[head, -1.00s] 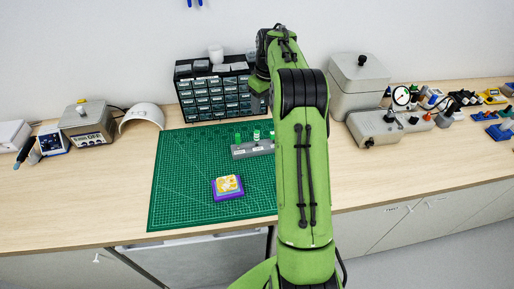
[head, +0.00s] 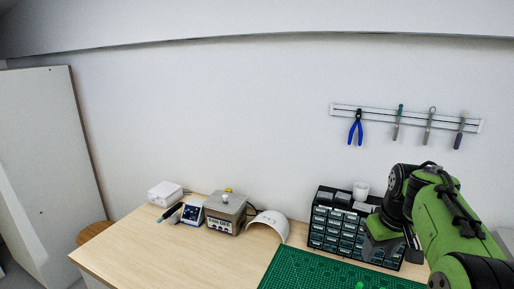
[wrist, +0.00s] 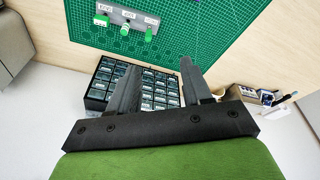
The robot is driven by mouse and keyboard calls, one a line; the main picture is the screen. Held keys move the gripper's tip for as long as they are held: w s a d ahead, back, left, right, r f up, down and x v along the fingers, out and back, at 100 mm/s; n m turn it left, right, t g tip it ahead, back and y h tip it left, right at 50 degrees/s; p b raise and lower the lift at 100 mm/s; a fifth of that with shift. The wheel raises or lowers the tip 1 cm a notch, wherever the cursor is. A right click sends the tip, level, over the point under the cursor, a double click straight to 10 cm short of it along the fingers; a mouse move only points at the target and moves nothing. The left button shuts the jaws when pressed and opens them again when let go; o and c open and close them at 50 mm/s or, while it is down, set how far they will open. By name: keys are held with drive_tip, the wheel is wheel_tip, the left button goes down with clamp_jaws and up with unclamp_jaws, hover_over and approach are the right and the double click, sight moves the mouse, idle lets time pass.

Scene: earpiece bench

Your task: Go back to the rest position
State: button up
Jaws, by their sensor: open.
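My gripper (wrist: 160,75) is open in the wrist view, its two dark fingers apart with nothing between them. Beyond the fingers is a black cabinet of small drawers (wrist: 161,92). A grey labelled block (wrist: 117,14) with green pieces at it shows at the top of the wrist view, on the green mat (wrist: 215,28). In the head view, my green arm is at the lower right, in front of the drawer cabinet (head: 333,222); the fingers are hard to make out there.
A grey box unit (head: 224,214), a blue-faced device (head: 193,213) and a white curved cover (head: 270,224) stand left of the cabinet. A tool rail (head: 350,111) with blue pliers (head: 355,130) hangs on the wall. The bench's left front (head: 140,255) is bare.

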drive_tip(key=s+a+r+t, duration=0.2)
drive_tip(key=s+a+r, duration=0.1)
drive_tip(key=s+a, duration=0.9)
drive_tip(key=s+a+f, duration=0.1)
drive_tip(key=s+f, duration=0.1)
drive_tip(key=s, duration=0.4)
drive_tip(key=s+f+m+t, duration=0.1)
drive_tip(key=s+f, duration=0.1)
drive_tip(key=s, duration=0.5)
drive_tip(key=shift+a+f, duration=0.35)
drive_tip(key=shift+f, duration=0.05)
